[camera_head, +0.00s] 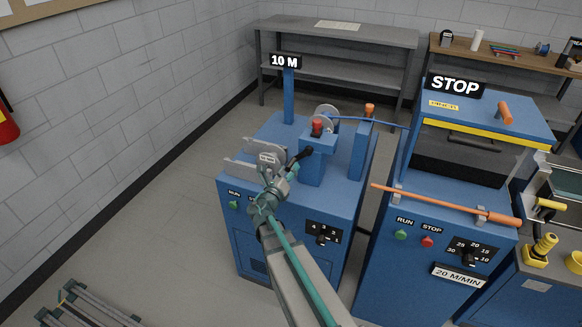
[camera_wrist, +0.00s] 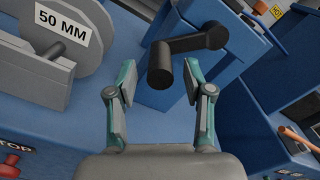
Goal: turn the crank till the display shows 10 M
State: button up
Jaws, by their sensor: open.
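The display (camera_head: 285,61) on a blue post at the back of the left blue machine reads 10 M. The black crank (camera_head: 302,155) sits on the front of a blue block on that machine. In the wrist view the crank (camera_wrist: 190,45) has an arm running left to a round black handle that points towards me. My gripper (camera_head: 272,192) is in front of the machine, near the crank. In the wrist view my gripper (camera_wrist: 158,80) is open, with its fingers on either side of and below the handle's end. I cannot tell whether a finger touches it.
A grey reel marked 50 MM (camera_wrist: 63,35) stands left of the crank. A red knob (camera_head: 317,125) tops the blue block. The machine front carries a dial (camera_head: 323,233) and a green button (camera_head: 233,205). A second blue machine (camera_head: 415,270) with an orange-handled lever stands at right.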

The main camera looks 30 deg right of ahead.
jog(key=v, duration=0.9)
dwell(0.9)
jog(key=s+a+f+m+g+y, duration=0.1)
jog(key=s+f+m+g+y, duration=0.2)
jog(key=s+f+m+g, duration=0.55)
jog(key=s+a+f+m+g+y, duration=0.15)
jog(key=s+f+m, duration=0.45)
jog(key=f+m, duration=0.7)
jog(key=s+a+f+m+g+y, duration=0.2)
jog(key=s+a+f, duration=0.3)
jog(key=s, duration=0.4)
jog(key=s+a+f+m+g+y, duration=0.3)
jog(key=s+a+f+m+y, duration=0.1)
jog(key=s, duration=0.5)
jog(key=s+a+f+m+g+y, duration=0.2)
jog(key=s+a+f+m+y, duration=0.2)
jog(key=s+a+f, duration=0.4)
jog(key=shift+s+m+g, duration=0.3)
jog(key=shift+s+m, duration=0.05)
jog(key=shift+s, duration=0.6)
